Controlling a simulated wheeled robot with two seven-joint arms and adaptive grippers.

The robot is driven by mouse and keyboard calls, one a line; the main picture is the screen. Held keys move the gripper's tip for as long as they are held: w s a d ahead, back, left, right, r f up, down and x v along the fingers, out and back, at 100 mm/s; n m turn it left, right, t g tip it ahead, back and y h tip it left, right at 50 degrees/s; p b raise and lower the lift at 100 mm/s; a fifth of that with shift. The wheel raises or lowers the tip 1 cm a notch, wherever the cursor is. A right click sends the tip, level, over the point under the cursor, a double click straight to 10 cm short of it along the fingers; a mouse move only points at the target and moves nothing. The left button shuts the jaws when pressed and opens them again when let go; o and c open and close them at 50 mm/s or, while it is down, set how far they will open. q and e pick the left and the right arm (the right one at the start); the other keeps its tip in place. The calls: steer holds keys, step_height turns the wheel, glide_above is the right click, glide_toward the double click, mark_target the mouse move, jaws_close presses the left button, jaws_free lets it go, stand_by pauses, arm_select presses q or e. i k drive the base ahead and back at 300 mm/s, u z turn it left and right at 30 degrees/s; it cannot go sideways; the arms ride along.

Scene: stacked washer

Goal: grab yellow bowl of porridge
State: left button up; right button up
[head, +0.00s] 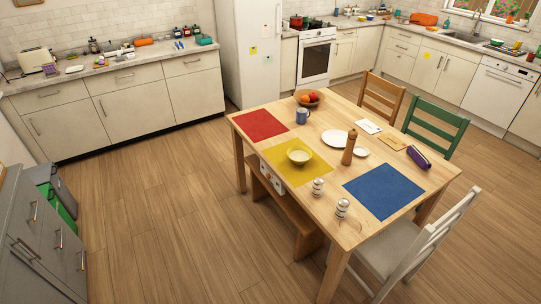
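A pale yellow bowl (299,155) stands upright on the yellow placemat (288,170) on the wooden dining table. Its inside looks pale; at this size I cannot make out the porridge clearly. Nothing touches the bowl except the mat under it. Neither of my grippers shows in the head view.
The table (262,142) also holds a red mat (261,125), blue mat (384,190), mug (302,115), fruit bowl (309,98), pepper mill (348,149) and two shakers (342,208). A bench (285,211) stands along its near left side. The floor (165,215) left of it is clear.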

mark_target(299, 154)
steer(key=u, duration=0.8)
steer(key=i, duration=0.75)
steer(key=u, duration=0.65)
steer(key=i, duration=0.7)
steer(key=z, duration=0.65)
steer(key=i, duration=0.7)
steer(key=z, duration=0.85)
